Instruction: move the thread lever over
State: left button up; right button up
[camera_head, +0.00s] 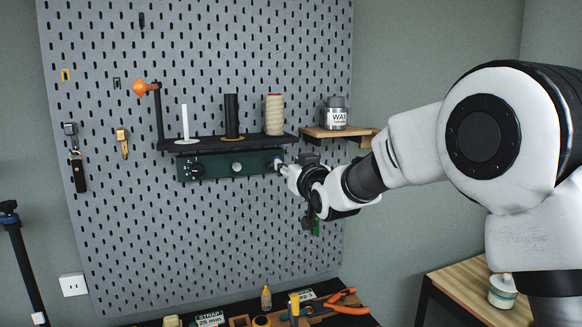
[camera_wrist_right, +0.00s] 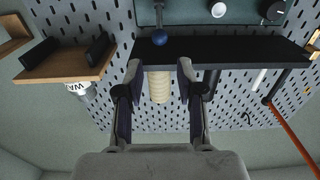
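A green control panel (camera_head: 228,164) hangs under a black shelf on the pegboard. A lever with a blue ball knob (camera_wrist_right: 159,37) sits on the panel; in the head view the knob (camera_head: 278,164) shows at its right end, partly hidden by my gripper. I take this as the thread lever. My right gripper (camera_head: 291,174) is close to the knob. In the wrist view its fingers (camera_wrist_right: 160,70) are open with a gap between them, and the knob lies just past the tips, apparently not touched. My left gripper is in neither view.
The black shelf (camera_head: 215,143) holds a white spindle (camera_head: 185,122), a black spool (camera_head: 231,116) and a cream thread cone (camera_head: 274,115). An orange-tipped arm (camera_head: 145,88) stands at its left. A wax jar (camera_head: 336,113) sits on a wooden shelf (camera_head: 352,133). Tools lie on the bench below.

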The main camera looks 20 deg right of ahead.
aim_at(278, 157)
jog(key=w+p, duration=0.5)
jog(key=w, duration=0.2)
jog(key=shift+w+a+p, duration=0.1)
jog(key=shift+w+p, duration=0.2)
jog(key=shift+w, duration=0.1)
jog(key=shift+w+f, duration=0.25)
jog(key=shift+c, duration=1.4)
jog(key=c, duration=0.4)
jog(key=shift+o, duration=0.3)
jog(key=shift+s+f+b, duration=0.25)
jog(key=shift+f+b, duration=0.35)
jog(key=shift+b, duration=0.1)
jog(key=shift+s+f+b, duration=0.2)
jog(key=shift+f+b, duration=0.35)
jog(key=shift+b, duration=0.1)
